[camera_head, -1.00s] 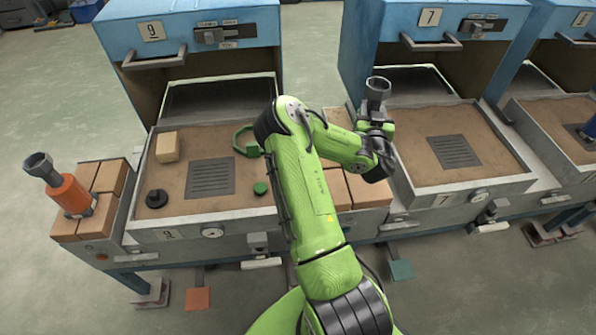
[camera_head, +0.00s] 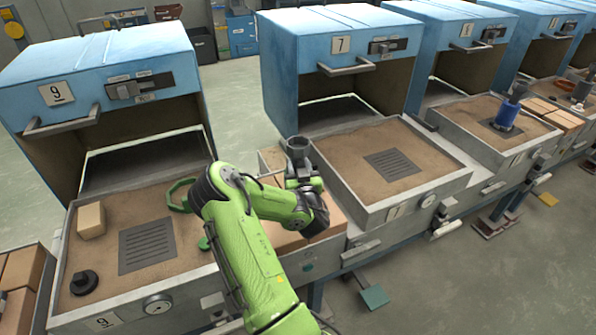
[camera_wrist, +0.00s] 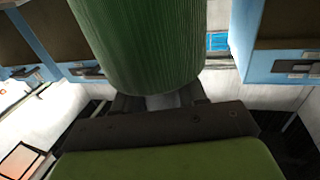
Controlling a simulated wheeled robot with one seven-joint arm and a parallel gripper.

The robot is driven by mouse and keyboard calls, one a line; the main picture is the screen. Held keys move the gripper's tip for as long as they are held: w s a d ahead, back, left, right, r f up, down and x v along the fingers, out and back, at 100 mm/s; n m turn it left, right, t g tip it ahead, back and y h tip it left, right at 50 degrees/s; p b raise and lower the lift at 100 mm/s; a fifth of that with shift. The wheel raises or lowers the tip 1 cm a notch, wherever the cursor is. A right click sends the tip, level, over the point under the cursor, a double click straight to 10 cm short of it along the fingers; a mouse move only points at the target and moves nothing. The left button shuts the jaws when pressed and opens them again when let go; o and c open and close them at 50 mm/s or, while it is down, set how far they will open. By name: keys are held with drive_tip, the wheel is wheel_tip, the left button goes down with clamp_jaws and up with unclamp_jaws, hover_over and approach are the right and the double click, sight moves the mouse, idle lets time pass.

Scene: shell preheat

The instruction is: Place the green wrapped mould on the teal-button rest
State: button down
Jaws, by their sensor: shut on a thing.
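My gripper (camera_head: 304,180) is shut on the green wrapped mould. Its grey cup-shaped top (camera_head: 298,150) sticks up above the fingers in the head view, and its green ribbed wrap (camera_wrist: 145,45) fills the upper middle of the wrist view. The mould looks about upright. The brick-topped rest (camera_head: 283,238) lies between units 9 and 7, with a small dark teal button (camera_head: 308,267) on its front. My gripper is over or just behind the rest's back part; my arm hides part of the bricks, and the gap below the mould cannot be seen.
Unit 7's sand tray (camera_head: 400,205) at right is clear. A blue mould (camera_head: 508,115) stands farther right.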

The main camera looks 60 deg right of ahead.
drive_tip(key=shift+r, duration=0.1)
drive_tip(key=c, duration=0.6)
unclamp_jaws()
drive_tip(key=shift+p+v, duration=1.35)
drive_tip(key=shift+v, duration=4.65)
